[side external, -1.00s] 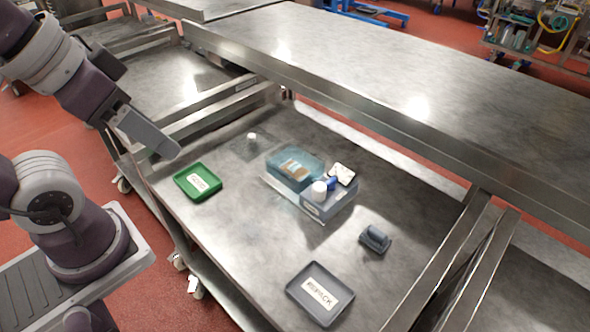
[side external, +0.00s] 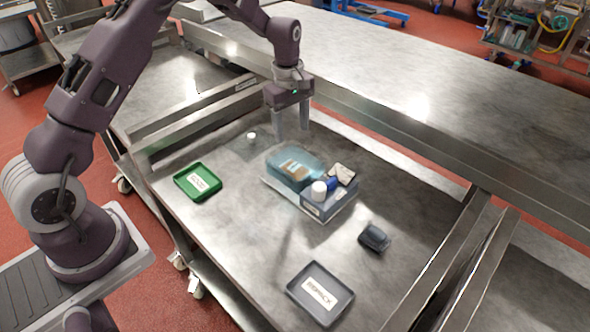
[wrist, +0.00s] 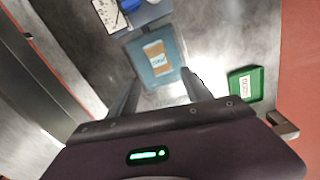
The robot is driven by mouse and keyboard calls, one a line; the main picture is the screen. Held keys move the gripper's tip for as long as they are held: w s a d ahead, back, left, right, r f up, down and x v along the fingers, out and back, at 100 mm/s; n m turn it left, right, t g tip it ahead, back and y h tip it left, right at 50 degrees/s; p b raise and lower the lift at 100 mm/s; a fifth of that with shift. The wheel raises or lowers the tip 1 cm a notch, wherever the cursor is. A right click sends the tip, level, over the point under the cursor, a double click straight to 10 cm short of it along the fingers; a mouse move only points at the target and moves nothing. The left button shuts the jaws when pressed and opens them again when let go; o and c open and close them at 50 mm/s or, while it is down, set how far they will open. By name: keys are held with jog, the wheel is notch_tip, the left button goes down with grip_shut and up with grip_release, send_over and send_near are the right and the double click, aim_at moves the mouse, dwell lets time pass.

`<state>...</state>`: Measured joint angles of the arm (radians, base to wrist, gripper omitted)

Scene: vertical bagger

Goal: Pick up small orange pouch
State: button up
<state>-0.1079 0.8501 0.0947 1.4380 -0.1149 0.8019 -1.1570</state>
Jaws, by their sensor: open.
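A small orange-brown pouch with a white label (side external: 294,169) lies in a translucent blue tub (side external: 312,160) near the middle of the steel table. In the wrist view the pouch (wrist: 153,48) lies in the blue tub (wrist: 171,76), ahead of the fingers. My gripper (side external: 291,136) is open and empty, pointing down above the table, behind the tub in the side view. In the wrist view its two fingers (wrist: 160,85) are spread wide apart, with the near end of the tub between them. They do not appear to touch the pouch.
A grey box (side external: 318,208) with a white-capped bottle, a blue item and a speckled white item adjoins the tub. A green labelled tray (side external: 198,181) stands left, a grey labelled tray (side external: 320,293) at the front. A dark item (side external: 374,237) lies right. A raised steel shelf (side external: 400,95) runs behind.

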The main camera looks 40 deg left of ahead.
aim_at(292, 164)
jog(key=f, duration=0.4)
jog(key=w+a+f+n, duration=0.1)
jog(key=f, duration=0.4)
jog(key=f+n, duration=0.1)
jog(key=f, duration=0.4)
jog(key=shift+w+a+f+g, duration=0.15)
jog(key=shift+w+f+g, duration=0.05)
jog(key=shift+f+g, duration=0.1)
jog(key=shift+r, duration=0.1)
jog(key=c, duration=1.3)
